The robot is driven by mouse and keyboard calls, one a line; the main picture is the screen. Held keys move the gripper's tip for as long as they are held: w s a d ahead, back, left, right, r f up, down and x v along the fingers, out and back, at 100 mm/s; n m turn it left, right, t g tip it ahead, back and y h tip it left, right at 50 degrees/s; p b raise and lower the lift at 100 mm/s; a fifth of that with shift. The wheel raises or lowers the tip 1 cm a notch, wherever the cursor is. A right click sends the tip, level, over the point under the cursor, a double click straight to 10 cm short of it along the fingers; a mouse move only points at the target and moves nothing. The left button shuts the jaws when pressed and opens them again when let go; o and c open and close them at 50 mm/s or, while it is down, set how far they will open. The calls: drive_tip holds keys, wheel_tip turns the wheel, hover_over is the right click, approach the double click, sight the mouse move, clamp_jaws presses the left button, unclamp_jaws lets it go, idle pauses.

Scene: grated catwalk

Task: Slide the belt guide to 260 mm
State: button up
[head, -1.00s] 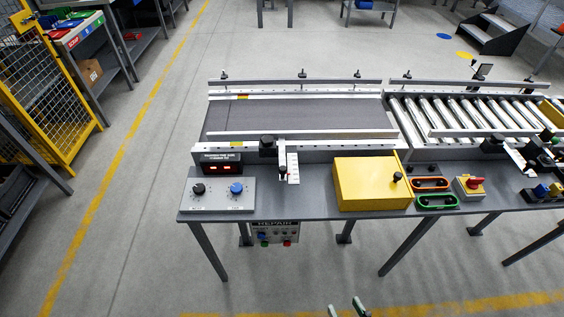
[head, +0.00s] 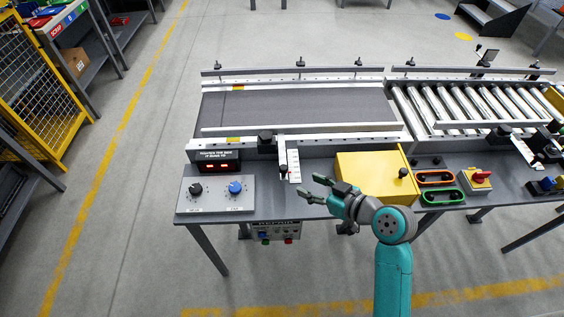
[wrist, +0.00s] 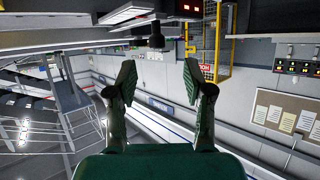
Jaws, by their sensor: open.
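The belt guide (head: 300,128) is a long pale rail along the near side of the dark belt (head: 300,107). A black clamp knob (head: 266,137) sits near its middle. Beside it a bracket with a black end (head: 283,168) reaches toward me, next to a white scale (head: 294,173) whose marks are too small to read. My gripper (head: 311,187) is open and empty at the table's front edge, just in front of the scale and apart from it. In the wrist view my gripper's two fingers (wrist: 160,76) stand apart with nothing between them.
A yellow box (head: 365,170) stands right of the scale, close to my arm. A control panel with two knobs (head: 216,194) and a red-lit display (head: 216,163) are on the left. A roller conveyor (head: 460,110) lies right. Table surface (head: 318,170) between scale and box is bare.

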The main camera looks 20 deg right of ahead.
sight(285, 168)
drive_tip(key=shift+n, duration=0.4)
drive_tip(key=x, duration=0.3)
drive_tip(key=r+x, duration=0.1)
drive_tip(key=x, duration=0.3)
drive_tip(key=w+x, duration=0.1)
drive_tip(key=x, duration=0.3)
drive_tip(key=shift+d+r, duration=0.1)
drive_tip(key=shift+r, duration=0.2)
clamp_jaws()
